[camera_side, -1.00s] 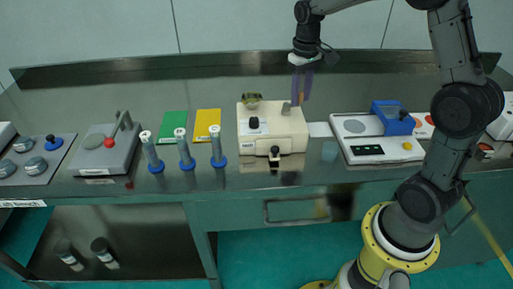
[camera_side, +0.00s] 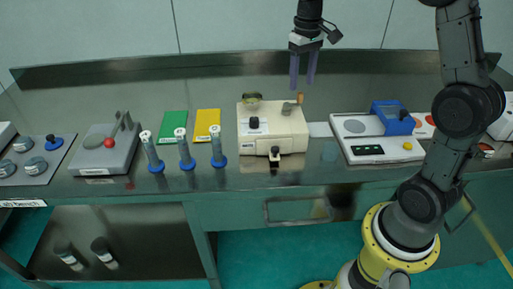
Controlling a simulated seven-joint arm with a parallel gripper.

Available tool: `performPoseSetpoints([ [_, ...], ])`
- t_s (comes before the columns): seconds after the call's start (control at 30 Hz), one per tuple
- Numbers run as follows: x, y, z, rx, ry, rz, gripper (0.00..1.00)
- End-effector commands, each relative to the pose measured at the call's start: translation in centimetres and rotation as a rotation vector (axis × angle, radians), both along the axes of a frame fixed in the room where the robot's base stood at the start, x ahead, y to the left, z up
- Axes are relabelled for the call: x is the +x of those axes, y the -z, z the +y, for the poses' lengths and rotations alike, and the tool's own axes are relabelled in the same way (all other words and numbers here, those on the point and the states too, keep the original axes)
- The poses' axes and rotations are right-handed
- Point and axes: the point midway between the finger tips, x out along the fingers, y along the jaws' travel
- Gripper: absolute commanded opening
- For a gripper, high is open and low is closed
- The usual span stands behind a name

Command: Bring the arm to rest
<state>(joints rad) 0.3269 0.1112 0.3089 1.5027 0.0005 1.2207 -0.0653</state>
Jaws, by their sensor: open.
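My gripper (camera_side: 302,84) hangs fingers down above the back right part of the cream vibrating sieve machine (camera_side: 272,133). Its two purple-grey fingers are apart with nothing between them. A small orange-brown piece (camera_side: 300,98) stands at the machine's back right, just below the fingertips, beside a grey knob (camera_side: 287,108). A small greenish dish (camera_side: 251,99) sits on the machine's back left. A black knob (camera_side: 254,122) is on its top and a black lever is on its front.
Left of the machine stand several blue-based tubes (camera_side: 185,150), a yellow pad (camera_side: 207,122), a green pad (camera_side: 173,125) and a grey device with a red knob (camera_side: 106,150). A white panel with a blue box (camera_side: 392,118) is at right. The table behind is clear.

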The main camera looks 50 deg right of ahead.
Motion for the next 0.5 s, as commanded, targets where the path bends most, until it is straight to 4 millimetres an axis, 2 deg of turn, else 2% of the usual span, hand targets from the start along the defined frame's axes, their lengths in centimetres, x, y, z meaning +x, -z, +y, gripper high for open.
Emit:
performPoseSetpoints([
  [0.2,0.0,-1.5,0.0,-0.001,0.000,-0.002,0.60],
  [0.5,0.0,-1.7,0.0,-0.001,0.000,-0.001,0.60],
])
